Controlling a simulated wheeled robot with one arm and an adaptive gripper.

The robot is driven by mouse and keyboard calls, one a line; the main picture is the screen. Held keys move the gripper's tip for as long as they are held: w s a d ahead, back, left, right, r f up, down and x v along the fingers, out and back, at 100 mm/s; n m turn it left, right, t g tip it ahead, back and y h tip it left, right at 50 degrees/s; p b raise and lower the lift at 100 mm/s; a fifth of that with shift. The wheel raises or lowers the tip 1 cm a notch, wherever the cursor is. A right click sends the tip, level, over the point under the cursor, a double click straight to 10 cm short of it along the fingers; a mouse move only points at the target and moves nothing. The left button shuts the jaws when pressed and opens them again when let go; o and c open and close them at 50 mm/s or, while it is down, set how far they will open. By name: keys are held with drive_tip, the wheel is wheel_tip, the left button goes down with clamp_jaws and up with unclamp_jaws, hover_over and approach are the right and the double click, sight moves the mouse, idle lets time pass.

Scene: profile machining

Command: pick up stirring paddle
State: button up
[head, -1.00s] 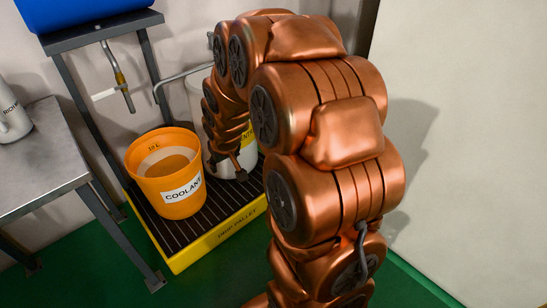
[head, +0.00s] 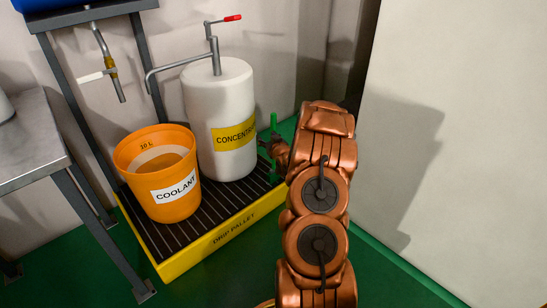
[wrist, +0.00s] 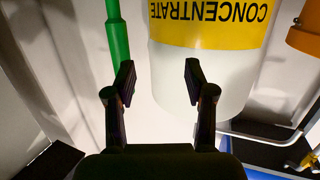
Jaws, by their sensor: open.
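A green upright rod, which looks like the stirring paddle (head: 273,123), stands just right of the white concentrate drum in the head view. In the wrist view the green paddle (wrist: 117,38) shows at the upper left, beyond the left finger and not between the fingers. My gripper (wrist: 159,80) is open and empty there, with the white drum behind the gap. I cannot tell whether a finger touches the paddle.
The concentrate drum (head: 220,105) with a crank pump and the orange coolant bucket (head: 160,165) stand on the yellow drip pallet (head: 215,248). A grey metal table (head: 25,150) is at the left. A pale panel (head: 460,140) fills the right. Green floor is clear in front.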

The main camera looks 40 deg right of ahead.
drive_tip(key=s+d+f+t+h+b, duration=0.1)
drive_tip(key=s+d+f+h, duration=0.1)
drive_tip(key=s+d+f, duration=0.15)
drive_tip(key=shift+m, duration=0.4)
drive_tip(key=shift+b+x, duration=2.05)
drive_tip(key=shift+x, duration=2.35)
drive_tip(key=shift+r, duration=0.15)
clamp_jaws()
